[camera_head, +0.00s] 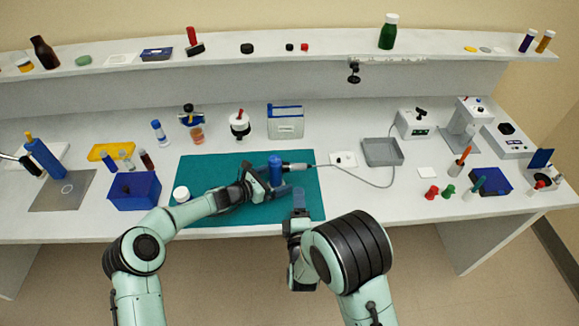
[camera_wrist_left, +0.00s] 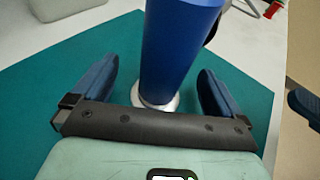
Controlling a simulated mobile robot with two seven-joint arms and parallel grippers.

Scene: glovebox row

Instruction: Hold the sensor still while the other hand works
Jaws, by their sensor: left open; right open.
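The sensor appears to be the upright blue cylinder (camera_head: 275,168) on the teal mat (camera_head: 217,168). A grey and black plug (camera_head: 298,167) with a grey cable extends from its right side; I cannot tell if they touch. In the left wrist view the cylinder (camera_wrist_left: 178,45) has a silver foot and its top is cut off. My left gripper (camera_head: 268,184) is open, with one finger on each side of the cylinder; the left wrist view (camera_wrist_left: 155,72) shows gaps on both sides. My right gripper (camera_head: 298,197) is open and empty, at the mat's front right.
The cable runs right past a white plate (camera_head: 343,159) and a grey tray (camera_head: 382,152). A white-capped jar (camera_head: 181,194) stands on the mat's left, near my left arm. A blue box (camera_head: 134,190) stands left of the mat. The mat's back part is clear.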

